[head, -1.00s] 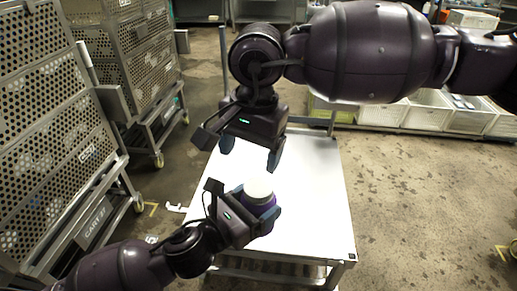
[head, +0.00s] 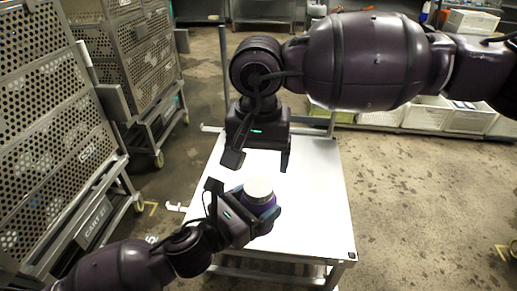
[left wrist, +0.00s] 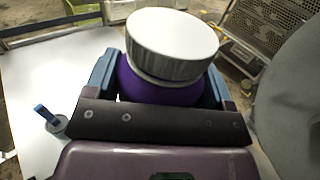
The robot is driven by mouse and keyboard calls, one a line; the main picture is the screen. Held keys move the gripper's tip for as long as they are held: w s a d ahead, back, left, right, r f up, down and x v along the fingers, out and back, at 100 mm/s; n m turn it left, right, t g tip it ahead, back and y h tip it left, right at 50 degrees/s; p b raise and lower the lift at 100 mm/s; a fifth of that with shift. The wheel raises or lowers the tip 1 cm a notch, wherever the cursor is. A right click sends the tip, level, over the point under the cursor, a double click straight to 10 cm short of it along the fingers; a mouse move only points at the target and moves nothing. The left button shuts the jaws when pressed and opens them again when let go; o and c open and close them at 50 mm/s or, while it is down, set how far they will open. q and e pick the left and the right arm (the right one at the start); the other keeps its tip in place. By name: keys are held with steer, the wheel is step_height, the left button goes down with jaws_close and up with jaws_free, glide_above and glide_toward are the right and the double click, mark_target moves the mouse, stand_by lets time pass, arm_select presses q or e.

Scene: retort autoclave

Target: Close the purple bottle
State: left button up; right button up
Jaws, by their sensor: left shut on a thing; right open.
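The purple bottle (head: 262,210) is held upright or nearly so by my left gripper (head: 264,216), whose blue fingers are shut around its body above the white table. In the left wrist view the purple body (left wrist: 160,88) sits between the two fingers. A white ribbed cap (left wrist: 172,42) rests on top of the bottle, and its top also shows in the head view (head: 258,188). I cannot tell how tight the cap is. My right gripper (head: 261,163) is open and empty, above and apart from the cap, fingers pointing down.
The white table (head: 310,220) is mostly bare. A small blue and grey item (left wrist: 50,120) shows at the left in the left wrist view, unclear what. Perforated metal carts (head: 50,130) stand close on the left. White crates (head: 430,113) line the back right.

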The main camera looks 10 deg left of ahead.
mark_target(258, 185)
steer(key=shift+f, duration=3.25)
steer(key=shift+c, duration=0.3)
